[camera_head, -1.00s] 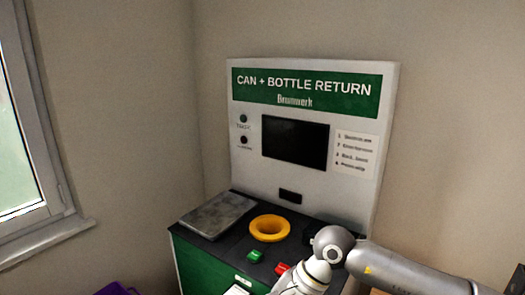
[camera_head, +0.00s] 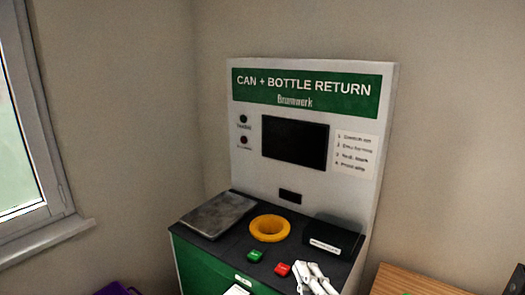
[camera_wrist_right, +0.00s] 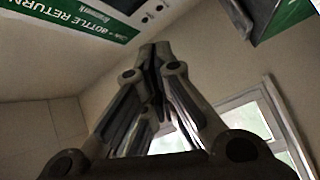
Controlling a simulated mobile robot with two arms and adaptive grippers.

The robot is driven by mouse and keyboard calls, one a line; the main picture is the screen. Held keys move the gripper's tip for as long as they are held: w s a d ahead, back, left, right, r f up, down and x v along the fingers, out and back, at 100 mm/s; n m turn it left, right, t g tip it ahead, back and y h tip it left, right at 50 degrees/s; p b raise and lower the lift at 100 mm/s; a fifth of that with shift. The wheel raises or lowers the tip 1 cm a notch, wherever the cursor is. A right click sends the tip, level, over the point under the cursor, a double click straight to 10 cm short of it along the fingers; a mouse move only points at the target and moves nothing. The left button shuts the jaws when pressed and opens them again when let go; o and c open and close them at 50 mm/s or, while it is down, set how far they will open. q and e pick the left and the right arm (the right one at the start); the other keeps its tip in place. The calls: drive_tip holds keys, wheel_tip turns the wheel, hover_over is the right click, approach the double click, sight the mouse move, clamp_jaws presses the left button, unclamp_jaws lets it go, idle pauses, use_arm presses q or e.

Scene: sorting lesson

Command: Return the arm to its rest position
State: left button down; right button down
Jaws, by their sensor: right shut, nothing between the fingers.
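My right gripper (camera_head: 312,275) shows at the bottom edge of the head view, in front of the machine's counter and just right of the red button. Only its pale fingers show there; the arm behind it is out of the picture. In the right wrist view the fingers (camera_wrist_right: 155,50) come together at their tips, shut with nothing between them. Beyond them are bare wall, a window and part of the machine's green sign. My left gripper is in neither view.
The can and bottle return machine (camera_head: 355,150) stands against the wall. Its counter carries a grey plate (camera_head: 217,213), a yellow ring (camera_head: 270,228), a green button (camera_head: 255,256), a red button (camera_head: 282,269) and a black box (camera_head: 334,236). A wooden surface (camera_head: 405,281) is at lower right, a purple item (camera_head: 117,289) at lower left.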

drive_tip(key=s+d+f+m+g+h, duration=0.2)
drive_tip(key=s+d+f+m+g, duration=0.2)
drive_tip(key=f, duration=0.4)
drive_tip(key=s+d+f+m+g+h, duration=0.25)
drive_tip(key=s+d+f+m, duration=0.2)
drive_tip(key=f, duration=0.35)
drive_tip(key=s+d+f+m+g, duration=0.15)
drive_tip(key=s+f+g, duration=0.3)
drive_tip(key=s, duration=0.45)
drive_tip(key=s+d+f+m+g, duration=0.1)
drive_tip(key=s+f+m+g, duration=0.3)
drive_tip(key=s, duration=0.4)
wheel_tip(320, 180, down, 30)
drive_tip(key=s+g+b, duration=0.1)
drive_tip(key=s+b, duration=0.1)
drive_tip(key=s+d+f+n+g+b, duration=0.1)
drive_tip(key=s+d+f+b, duration=0.1)
drive_tip(key=s+f, duration=1.4)
drive_tip(key=shift+s+d+f+g, duration=0.35)
drive_tip(key=shift+d+f, duration=0.25)
drive_tip(key=shift+f, duration=0.3)
